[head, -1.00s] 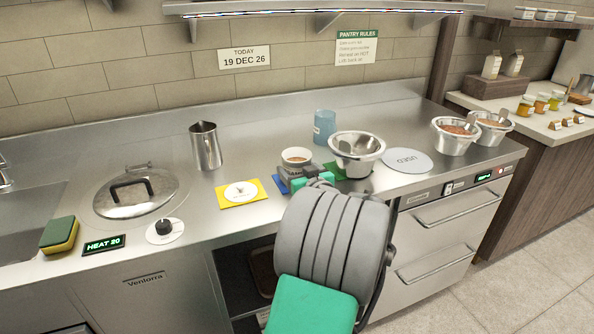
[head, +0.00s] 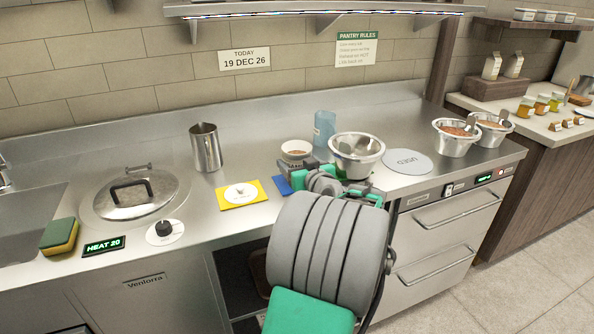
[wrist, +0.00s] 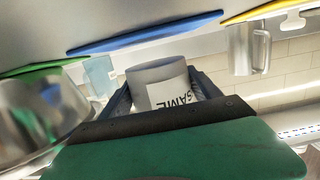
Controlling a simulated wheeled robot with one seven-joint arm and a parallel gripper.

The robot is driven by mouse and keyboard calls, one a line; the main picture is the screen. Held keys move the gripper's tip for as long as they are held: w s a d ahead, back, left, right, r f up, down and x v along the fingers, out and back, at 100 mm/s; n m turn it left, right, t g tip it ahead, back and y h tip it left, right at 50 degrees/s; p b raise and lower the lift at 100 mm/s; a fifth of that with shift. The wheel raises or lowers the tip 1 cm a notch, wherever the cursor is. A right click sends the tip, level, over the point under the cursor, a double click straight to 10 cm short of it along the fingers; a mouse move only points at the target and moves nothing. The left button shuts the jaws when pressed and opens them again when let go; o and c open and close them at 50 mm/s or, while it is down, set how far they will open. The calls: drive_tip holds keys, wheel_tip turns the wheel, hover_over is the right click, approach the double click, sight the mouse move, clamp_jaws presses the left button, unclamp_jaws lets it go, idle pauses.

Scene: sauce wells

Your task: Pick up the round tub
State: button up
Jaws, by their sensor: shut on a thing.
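The round tub (head: 296,150) is a small pale tub with brown contents, seen in the head view at the middle of the counter. In the wrist view the tub (wrist: 156,76) sits between my fingers, its white label with dark letters facing the camera. My gripper (wrist: 163,94) is shut on the tub's sides. The tub appears held a little above the blue mat (head: 283,185). My arm and hand hide part of the mat and the tub's lower part in the head view.
A steel bowl (head: 357,148) stands close to the right of my gripper, on a green mat. A blue cup (head: 324,128) is just behind. A yellow mat (head: 241,203) and a steel pitcher (head: 206,147) are to the left. A round "USED" disc (head: 407,161) lies at right.

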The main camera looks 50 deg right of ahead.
drive_tip(key=s+a+r, duration=0.9)
drive_tip(key=s+r, duration=0.1)
drive_tip(key=shift+s+a+r, duration=0.2)
